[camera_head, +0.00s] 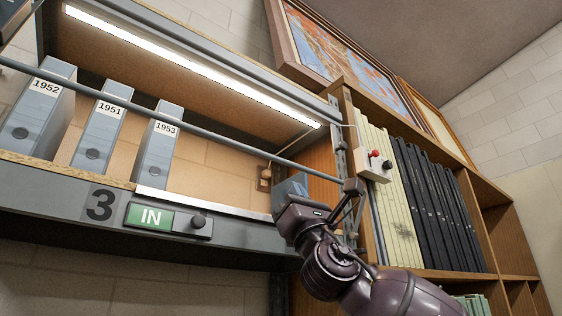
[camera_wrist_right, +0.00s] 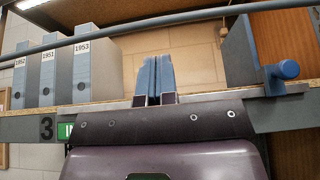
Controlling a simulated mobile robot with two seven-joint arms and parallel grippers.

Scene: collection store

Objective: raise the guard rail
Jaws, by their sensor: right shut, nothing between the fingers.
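The guard rail (camera_head: 190,128) is a grey bar that slopes across the front of the upper shelf, above the shelf edge. Its right end meets a bracket near the shelf's right post. It also crosses the top of the right wrist view (camera_wrist_right: 190,20). My right gripper (camera_head: 290,187) is below the rail's right part, in front of the shelf. In the right wrist view its blue fingers (camera_wrist_right: 154,78) are together and empty, apart from the rail. A blue round knob (camera_wrist_right: 288,69) is to their right at the shelf edge. My left gripper is out of view.
Grey binders (camera_head: 98,135) labelled 1951, 1952 and 1953 stand behind the rail at the left. The shelf front carries a green IN sign (camera_head: 151,218). A control box with a red button (camera_head: 375,160) and a bookcase (camera_head: 430,276) are close on the right.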

